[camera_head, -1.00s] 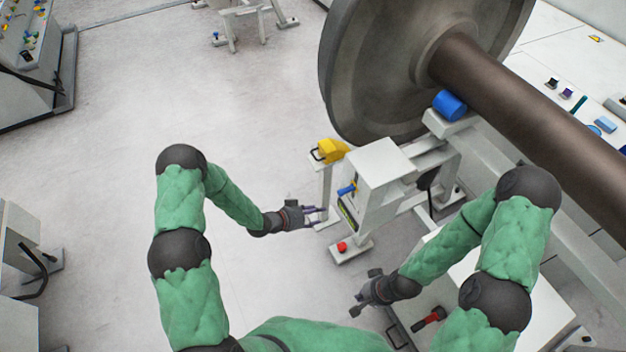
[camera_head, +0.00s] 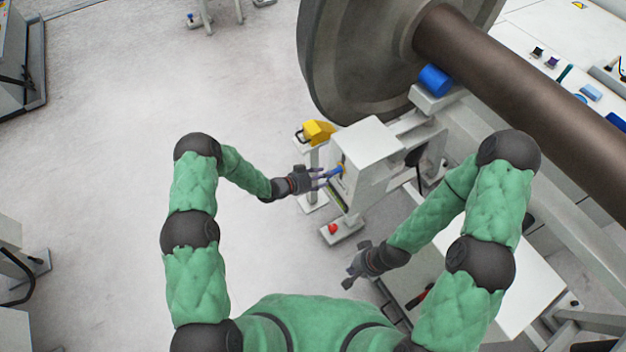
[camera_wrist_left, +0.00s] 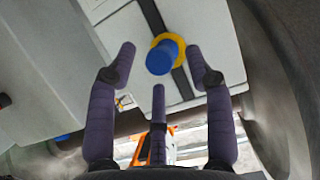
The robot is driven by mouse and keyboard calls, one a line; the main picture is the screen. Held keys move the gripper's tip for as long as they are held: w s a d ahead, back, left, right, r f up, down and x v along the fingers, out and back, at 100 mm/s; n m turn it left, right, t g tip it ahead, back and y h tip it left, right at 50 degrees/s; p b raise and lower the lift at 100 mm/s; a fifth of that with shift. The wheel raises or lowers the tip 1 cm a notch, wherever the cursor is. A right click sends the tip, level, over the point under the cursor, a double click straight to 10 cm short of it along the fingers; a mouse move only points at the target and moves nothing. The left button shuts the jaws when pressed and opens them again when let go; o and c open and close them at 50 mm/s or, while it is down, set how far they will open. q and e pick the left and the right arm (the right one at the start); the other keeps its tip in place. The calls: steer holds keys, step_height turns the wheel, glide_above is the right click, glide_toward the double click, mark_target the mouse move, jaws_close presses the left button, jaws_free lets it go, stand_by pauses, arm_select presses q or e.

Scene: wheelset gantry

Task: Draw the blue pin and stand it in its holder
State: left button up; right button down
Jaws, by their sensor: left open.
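The blue pin (camera_head: 336,172) sticks out of the side of the white box-shaped stand (camera_head: 372,140). In the left wrist view the blue pin (camera_wrist_left: 161,57) shows end-on, with a yellow ring (camera_wrist_left: 176,42) around its base. My left gripper (camera_head: 322,177) is open at the pin. In the left wrist view its fingers (camera_wrist_left: 160,75) spread around the pin's end, apart from it. My right gripper (camera_head: 354,264) is lower, away from the pin; its finger state is too small to tell. I cannot make out the pin's holder for certain.
A yellow block (camera_head: 318,131) sits on a post beside the stand. A red button (camera_head: 333,228) is on the stand's foot. The large wheel (camera_head: 350,60) and axle (camera_head: 520,80) rise behind. A blue cylinder (camera_head: 435,79) lies by the wheel. Open floor lies left.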

arm_select(q)
steer(key=shift+x, duration=0.9)
jaws_close()
steer(key=s+a, duration=1)
steer(key=a, duration=0.3)
steer(key=shift+a, duration=0.4)
stand_by(2.0)
stand_by(0.6)
